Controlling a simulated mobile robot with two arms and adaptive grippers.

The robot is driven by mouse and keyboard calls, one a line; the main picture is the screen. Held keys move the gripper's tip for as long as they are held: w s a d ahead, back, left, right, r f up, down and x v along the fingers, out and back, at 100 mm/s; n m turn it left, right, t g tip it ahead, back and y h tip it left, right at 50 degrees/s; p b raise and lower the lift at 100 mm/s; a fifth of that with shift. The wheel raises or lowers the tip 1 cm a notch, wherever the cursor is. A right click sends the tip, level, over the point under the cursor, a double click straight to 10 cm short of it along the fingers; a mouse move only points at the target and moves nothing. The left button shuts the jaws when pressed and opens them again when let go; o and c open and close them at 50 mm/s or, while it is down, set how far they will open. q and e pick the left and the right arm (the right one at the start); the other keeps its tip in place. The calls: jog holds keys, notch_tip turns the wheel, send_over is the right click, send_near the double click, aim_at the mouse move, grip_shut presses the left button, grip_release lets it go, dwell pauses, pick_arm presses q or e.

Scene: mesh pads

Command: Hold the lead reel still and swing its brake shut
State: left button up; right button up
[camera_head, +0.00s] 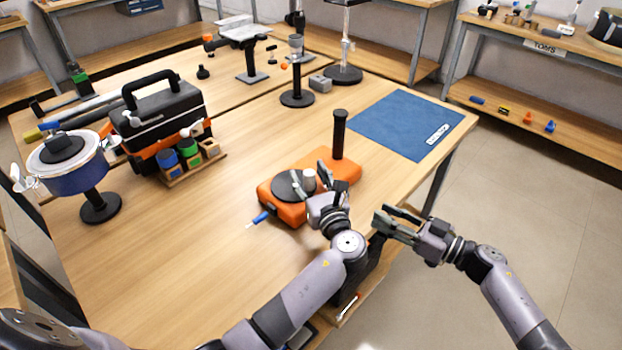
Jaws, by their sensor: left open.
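The lead reel is an orange body (290,213) lying on the wooden table, with a dark round disc (289,187) on top and a tall black post (339,135) at its far right end. A short blue piece with a pale tip (261,217) sticks out at its left side. My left gripper (312,180) is open over the reel, its fingers around the grey knob-like part beside the disc; contact cannot be told. It hides part of the body, and I cannot make out the brake clearly. My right gripper (383,217) looks open and empty, off the table's near right edge.
A blue mat (407,124) lies right of the reel. A black and orange toolbox (160,115), a rack of coloured blocks (190,160) and a blue-sided drum on a stand (75,172) stand left. Several stands fill the back. The table's middle is clear.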

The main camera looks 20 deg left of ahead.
pick_arm(q)
jog(key=shift+c, duration=0.2)
grip_shut()
dwell(0.3)
dwell(0.4)
jog(key=c, duration=0.7)
grip_release()
grip_shut()
jog(key=shift+s+f, duration=0.1)
jog(key=shift+f, duration=0.2)
